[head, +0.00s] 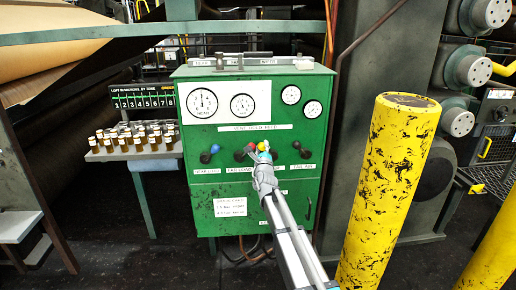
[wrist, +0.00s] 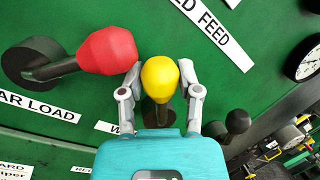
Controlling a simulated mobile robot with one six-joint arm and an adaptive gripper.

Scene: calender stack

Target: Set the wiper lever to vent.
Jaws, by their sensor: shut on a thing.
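The wiper lever appears to be the one with the yellow knob (wrist: 160,76); a label beginning with "W" (wrist: 112,127) is partly hidden beside it. The yellow knob also shows small in the head view (head: 262,146). My gripper (wrist: 160,92) has one finger on each side of the yellow knob and is shut on it. In the head view my gripper (head: 262,158) reaches up to the green panel (head: 240,205) from below. The vent marking cannot be read.
A red-knobbed lever (wrist: 107,50) is close on the left of my gripper. A black-knobbed lever (wrist: 238,122) is close on the right. A blue-knobbed lever (head: 213,149) is farther left. A yellow bollard (head: 388,190) stands right of my arm; a sample shelf (head: 135,155) is left.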

